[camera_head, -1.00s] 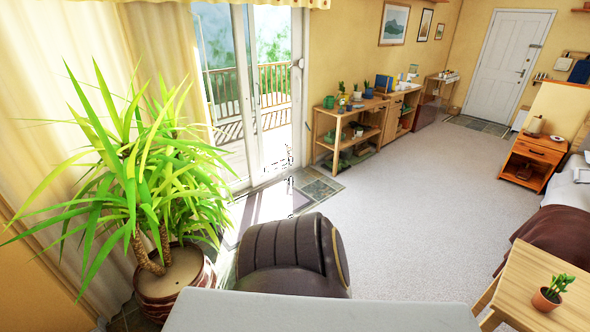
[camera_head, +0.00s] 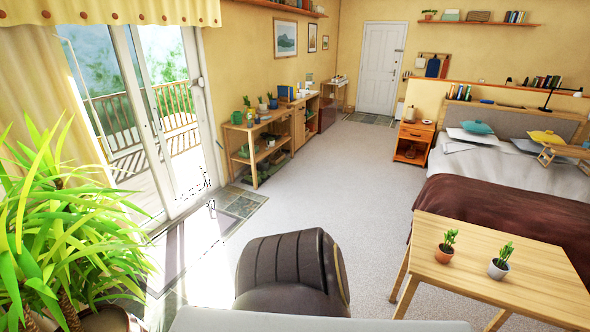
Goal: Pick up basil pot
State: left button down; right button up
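Two small potted plants stand upright on a wooden table at the lower right. One is a green plant in a terracotta pot (camera_head: 444,253). The other is a green plant in a white or grey pot (camera_head: 498,268), a little to its right. I cannot tell which of them, if either, is the basil pot. More small pots stand on the far wooden shelf unit (camera_head: 262,118), too small to identify. Neither of my grippers is in view.
The wooden table (camera_head: 530,293) stands at the right, in front of the bed (camera_head: 470,205). A dark armchair (camera_head: 285,270) is close in front. A large leafy plant (camera_head: 60,225) fills the left. Grey carpet (camera_head: 345,185) is clear between shelf unit and bed.

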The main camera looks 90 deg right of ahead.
aim_at(445, 252)
jog(key=z, duration=0.45)
jog(key=j+z, duration=0.1)
jog(key=z, duration=0.35)
jog(key=i+z, duration=0.1)
jog(key=z, duration=0.35)
jog(key=j+z, duration=0.1)
jog(key=z, duration=0.35)
jog(key=j+z, duration=0.1)
jog(key=z, duration=0.8)
jog(key=j+z, duration=0.1)
jog(key=z, duration=0.35)
